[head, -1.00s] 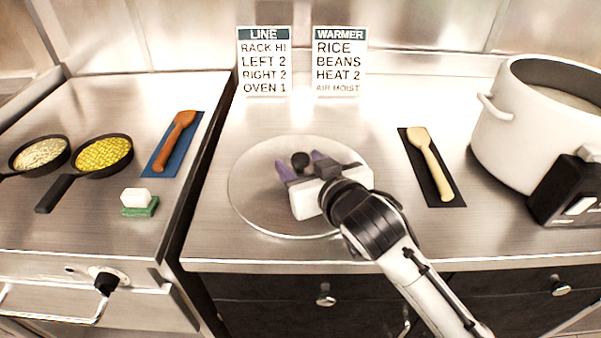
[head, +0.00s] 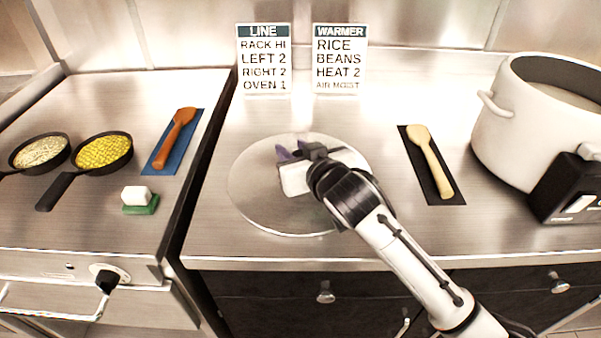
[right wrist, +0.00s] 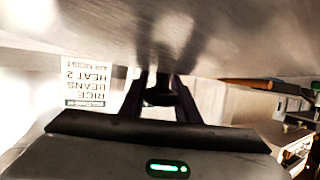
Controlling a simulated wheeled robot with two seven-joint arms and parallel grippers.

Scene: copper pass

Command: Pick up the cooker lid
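The cooker lid (head: 262,208) is a round, clear, shallow disc on the steel counter, in the middle of the head view. Its outline looks flat on the counter. My right gripper (head: 293,151) is over the lid's middle, its arm coming from the lower right. The gripper hides the lid's knob in the head view. In the right wrist view the dark knob (right wrist: 160,92) sits between the two close-set fingers, which appear shut on it. My left gripper is not in view.
A spoon on a dark mat (head: 446,197) and a large white pot (head: 522,130) stand to the right. Left, across a gap, are two pans, a spoon on a blue mat (head: 162,160) and a green-white sponge (head: 140,200). Two signs (head: 264,60) stand behind.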

